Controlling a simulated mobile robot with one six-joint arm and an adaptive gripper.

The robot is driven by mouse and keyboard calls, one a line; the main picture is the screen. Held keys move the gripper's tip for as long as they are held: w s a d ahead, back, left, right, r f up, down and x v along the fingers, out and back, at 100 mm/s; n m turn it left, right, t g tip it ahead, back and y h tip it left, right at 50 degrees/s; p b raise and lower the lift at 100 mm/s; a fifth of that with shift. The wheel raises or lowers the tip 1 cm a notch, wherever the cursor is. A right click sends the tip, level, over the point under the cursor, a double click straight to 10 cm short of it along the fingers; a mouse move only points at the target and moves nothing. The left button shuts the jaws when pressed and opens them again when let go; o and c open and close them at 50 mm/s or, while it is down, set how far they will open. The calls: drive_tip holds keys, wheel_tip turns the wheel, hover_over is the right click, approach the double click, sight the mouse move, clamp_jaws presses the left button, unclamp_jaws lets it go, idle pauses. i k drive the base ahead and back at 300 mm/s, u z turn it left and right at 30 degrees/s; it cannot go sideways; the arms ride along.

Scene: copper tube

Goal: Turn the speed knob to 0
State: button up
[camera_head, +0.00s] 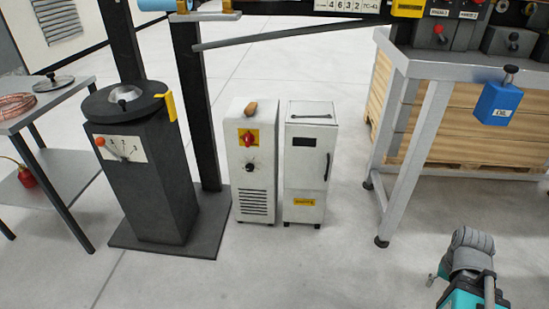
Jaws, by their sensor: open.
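A white cabinet (240,190) stands on the floor at the middle. It has a small round black knob (250,167) on its front, below a red switch (248,139) on a yellow plate. The knob's setting and any label are too small to read. A dark pedestal (150,185) to the left carries a white plate (128,149) with numbers and a red-ball lever (100,141). I cannot tell from lettering which control is marked speed. Part of my teal and grey arm shows at the lower right, apart from both. My gripper's fingers cannot be made out.
A second white cabinet (308,190) stands beside the first. A grey-legged bench (430,70) with a blue box (497,104) is at the right, and a table (40,105) with a copper coil (12,107) at the left. The floor (320,270) in front is clear.

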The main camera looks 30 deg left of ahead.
sight(249, 167)
drive_tip(key=u, duration=0.05)
drive_tip(key=i, duration=0.8)
drive_tip(key=u, duration=0.45)
drive_tip(key=i, duration=0.5)
drive_tip(key=u, duration=0.5)
